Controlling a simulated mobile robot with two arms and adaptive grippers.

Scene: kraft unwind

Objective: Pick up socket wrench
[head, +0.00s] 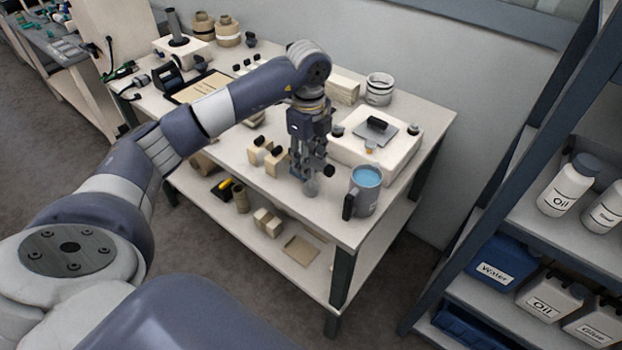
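My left gripper (309,172) points down over the front part of the white workbench (290,208), left of a grey mug-like container with blue contents (367,178). Its fingers are dark and small in the head view, so I cannot tell whether they are open or shut. A small grey rounded piece (311,188) shows just below the fingers, and a dark round piece (328,171) shows beside them. I cannot tell whether these belong to a socket wrench. No socket wrench is clearly recognisable; the gripper hides part of the bench top. My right gripper is out of view.
Small beige blocks with black tops (265,152) stand left of the gripper. A white box with a grey plate (376,135) stands behind it, with a grey can (379,90) farther back. A lower shelf (290,262) holds cartons. A rack with bottles (566,185) is at right.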

